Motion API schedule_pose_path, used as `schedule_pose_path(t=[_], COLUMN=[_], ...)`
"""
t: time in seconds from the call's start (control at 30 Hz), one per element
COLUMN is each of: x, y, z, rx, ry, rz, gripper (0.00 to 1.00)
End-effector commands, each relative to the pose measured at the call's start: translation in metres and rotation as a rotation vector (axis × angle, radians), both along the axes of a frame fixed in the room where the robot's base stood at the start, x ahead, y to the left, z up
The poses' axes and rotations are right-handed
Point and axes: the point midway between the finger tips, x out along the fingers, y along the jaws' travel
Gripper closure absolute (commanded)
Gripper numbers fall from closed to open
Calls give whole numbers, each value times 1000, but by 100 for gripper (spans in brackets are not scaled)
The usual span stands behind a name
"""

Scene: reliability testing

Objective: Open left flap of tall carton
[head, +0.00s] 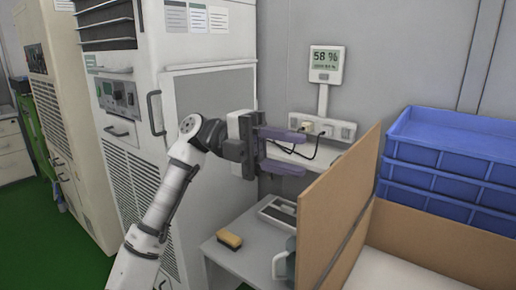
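The brown cardboard carton (425,236) is at the lower right, cut off by the picture's edge. Its left panel or flap (343,205) stands upright, and a pale surface shows inside.
Blue stacked crates (450,160) stand behind the carton. A small table (238,262) holds a yellow-topped brush or sponge (229,239), a grey tray-like device (279,213) and a blue-grey jug (285,266) near the flap. A power strip (322,127) with cables and a display (326,64) are on the wall. A white cabinet (212,95) stands behind my arm.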

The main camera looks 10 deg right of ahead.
Motion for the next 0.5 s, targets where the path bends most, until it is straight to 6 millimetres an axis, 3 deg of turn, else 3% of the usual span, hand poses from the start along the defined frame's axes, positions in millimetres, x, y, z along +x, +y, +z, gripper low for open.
schedule_pose_path(t=[0.2,0.5], x=[36,55], y=[32,50], z=[-3,-4], rx=[0,1], ry=[2,-1], rz=[3,-1], gripper=[63,63])
